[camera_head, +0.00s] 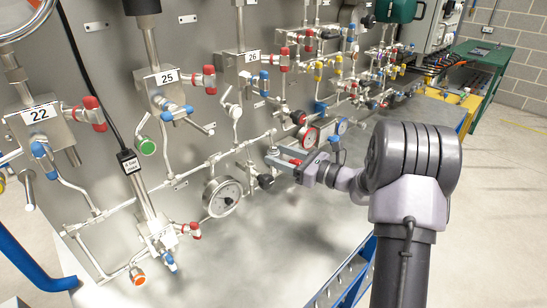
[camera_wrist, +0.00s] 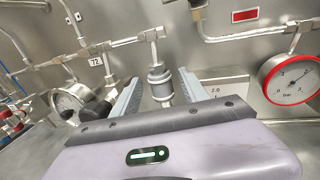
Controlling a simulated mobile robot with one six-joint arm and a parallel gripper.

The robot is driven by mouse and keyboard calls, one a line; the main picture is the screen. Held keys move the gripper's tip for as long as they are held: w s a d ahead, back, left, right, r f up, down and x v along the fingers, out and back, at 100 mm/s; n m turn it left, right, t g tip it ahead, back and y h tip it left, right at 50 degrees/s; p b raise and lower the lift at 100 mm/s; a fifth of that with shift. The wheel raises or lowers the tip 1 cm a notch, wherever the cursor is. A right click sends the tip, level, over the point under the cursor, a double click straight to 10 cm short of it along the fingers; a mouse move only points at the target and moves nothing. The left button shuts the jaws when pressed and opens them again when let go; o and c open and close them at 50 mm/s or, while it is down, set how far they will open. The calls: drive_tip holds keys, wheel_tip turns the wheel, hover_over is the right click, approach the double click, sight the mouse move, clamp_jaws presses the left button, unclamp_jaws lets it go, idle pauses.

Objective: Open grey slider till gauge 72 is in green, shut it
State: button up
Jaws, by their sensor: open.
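My gripper (camera_wrist: 158,82) is open in the wrist view. A grey ribbed cylinder on a vertical pipe, apparently the grey slider (camera_wrist: 158,73), stands between its two fingers with a gap visible on each side. Its lower end is near the gripper body. The label 72 (camera_wrist: 95,62) is on the panel to the left, above a round gauge (camera_wrist: 70,100) partly hidden by a black knob. I cannot read that gauge's needle or see a green band. In the head view my gripper (camera_head: 282,160) is close to the panel; the slider cannot be made out there.
A red-rimmed gauge (camera_wrist: 290,78) stands right of my gripper. In the head view, a white-faced gauge (camera_head: 222,197) and a black knob (camera_head: 265,181) are left of my gripper. Pipes and red and blue valves crowd the panel. The grey bench surface (camera_head: 290,240) below is clear.

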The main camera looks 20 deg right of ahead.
drive_tip(key=shift+x, duration=1.15)
drive_tip(key=shift+c, duration=0.2)
clamp_jaws()
drive_tip(key=shift+f, duration=0.1)
idle(0.3)
